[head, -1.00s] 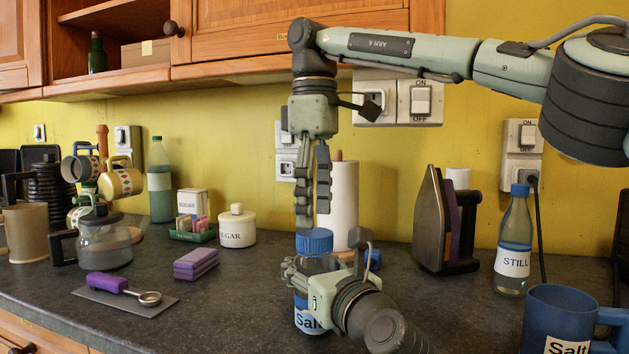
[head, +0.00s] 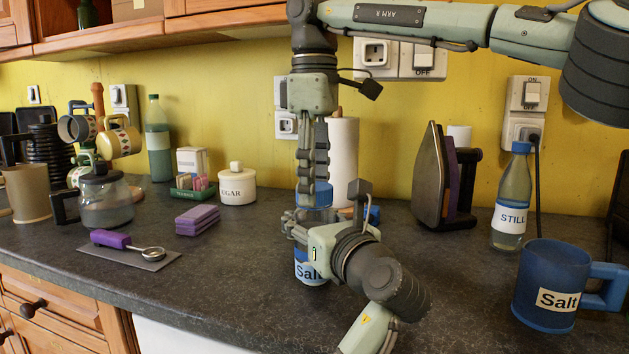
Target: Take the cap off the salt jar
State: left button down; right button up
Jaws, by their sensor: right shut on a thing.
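The salt jar (head: 309,272) stands upright on the dark counter with its "Salt" label low at the front. Its blue cap (head: 321,196) is on top, partly covered by fingers. My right gripper (head: 312,192) points straight down from above and is shut on the cap. My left gripper (head: 296,225) comes in from the front right and is shut around the upper body of the jar, hiding much of it. Whether the cap sits tight or loose on the jar cannot be told.
A paper towel roll (head: 344,160) and a small blue object (head: 373,215) stand close behind the jar. An iron (head: 430,180), a "STILL" bottle (head: 511,200) and a blue mug (head: 552,285) are to the right. Purple sponges (head: 197,220) lie left.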

jog(key=shift+c, duration=0.4)
jog(key=n, duration=1.3)
jog(key=shift+n, duration=0.4)
jog(key=n, duration=1.9)
jog(key=shift+n, duration=0.4)
jog(key=n, duration=0.7)
jog(key=shift+r, duration=0.1)
jog(key=n, duration=0.7)
jog(key=shift+n, duration=0.3)
jog(key=n, duration=0.5)
jog(key=shift+n, duration=0.4)
